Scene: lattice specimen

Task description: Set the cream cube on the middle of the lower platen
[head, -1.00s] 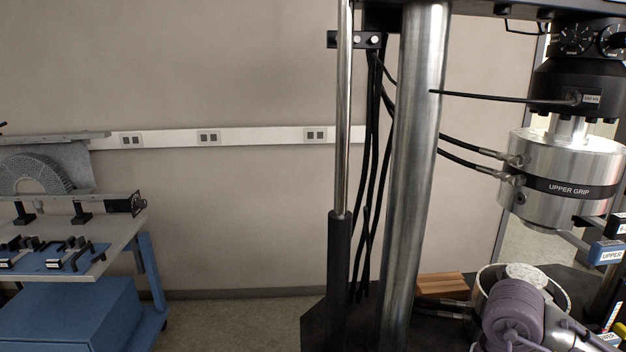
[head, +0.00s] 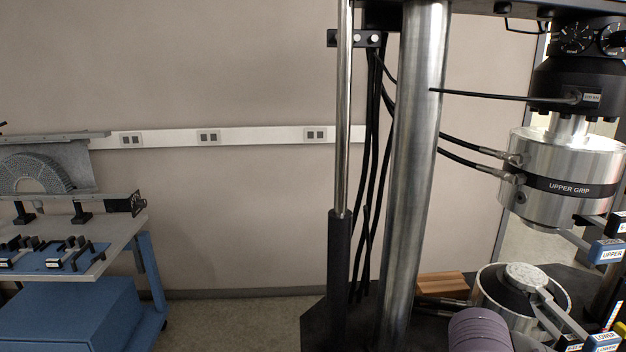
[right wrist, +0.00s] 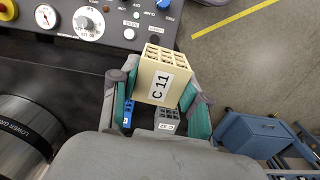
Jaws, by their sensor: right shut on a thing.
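The cream cube (right wrist: 162,78) shows in the right wrist view, a lattice block with open cells on top and a label reading C 11. My right gripper (right wrist: 160,90) is shut on it, with a green-padded finger on each side. In the head view the lower platen (head: 525,275) is a pale round disc on top of the silver lower grip (head: 492,292). Nothing rests on the visible part of the platen. My left gripper is in neither view.
The upper grip (head: 560,190) hangs above the lower platen, with open space between. A thick steel column (head: 415,170) stands to the left. A control panel (right wrist: 115,22) lies beyond the cube in the wrist view. A grey block (right wrist: 167,122) shows below the cube.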

